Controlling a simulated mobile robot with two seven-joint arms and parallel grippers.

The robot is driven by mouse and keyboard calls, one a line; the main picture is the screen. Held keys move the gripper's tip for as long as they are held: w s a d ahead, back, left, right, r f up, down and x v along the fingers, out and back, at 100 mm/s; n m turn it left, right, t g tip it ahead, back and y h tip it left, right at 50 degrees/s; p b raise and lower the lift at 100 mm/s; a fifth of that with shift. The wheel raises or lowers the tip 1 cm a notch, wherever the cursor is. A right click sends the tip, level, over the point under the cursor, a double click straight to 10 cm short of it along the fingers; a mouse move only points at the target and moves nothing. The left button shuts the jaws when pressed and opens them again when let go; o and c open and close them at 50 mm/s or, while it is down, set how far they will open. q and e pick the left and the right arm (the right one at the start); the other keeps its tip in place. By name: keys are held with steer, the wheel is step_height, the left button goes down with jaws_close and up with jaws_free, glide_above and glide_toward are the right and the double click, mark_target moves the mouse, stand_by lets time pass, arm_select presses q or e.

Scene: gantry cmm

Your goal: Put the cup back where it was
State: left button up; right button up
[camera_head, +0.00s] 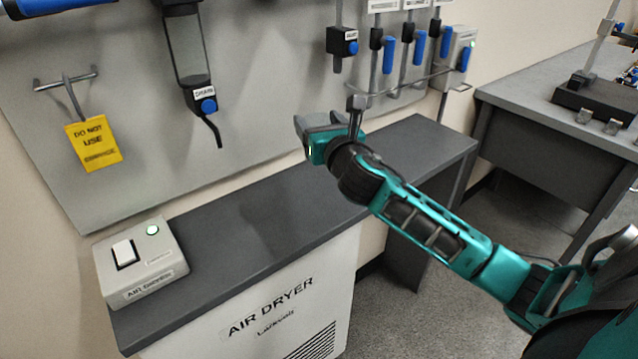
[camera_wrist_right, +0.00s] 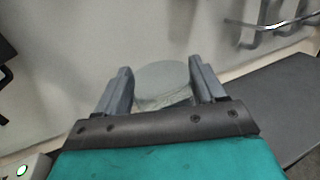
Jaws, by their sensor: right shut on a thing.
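My right gripper (camera_head: 328,122) is raised in front of the grey wall panel, above the dark counter. In the right wrist view its two fingers (camera_wrist_right: 160,80) are shut on a pale grey-green, see-through cup (camera_wrist_right: 162,84), one finger on each side. The cup's round end shows between the fingertips and its lower part is hidden by the gripper body. In the head view I cannot make out the cup clearly at the gripper. My left gripper is not in view.
The counter (camera_head: 290,210) tops a white air dryer (camera_head: 270,310). A grey switch box (camera_head: 140,262) stands at its left end. The panel (camera_head: 260,100) carries a clear filter bowl (camera_head: 187,50) with a drain tube, a yellow tag (camera_head: 93,143), blue-handled valves and a wire rail (camera_head: 400,85).

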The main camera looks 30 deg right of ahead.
step_height(320, 180, down, 8)
steer(key=shift+f+b, duration=0.1)
steer(key=shift+b, duration=1)
step_height(320, 180, down, 4)
steer(key=shift+f+b, duration=0.1)
steer(key=shift+b, duration=0.9)
steer(key=shift+f, duration=0.2)
steer(key=o, duration=1.1)
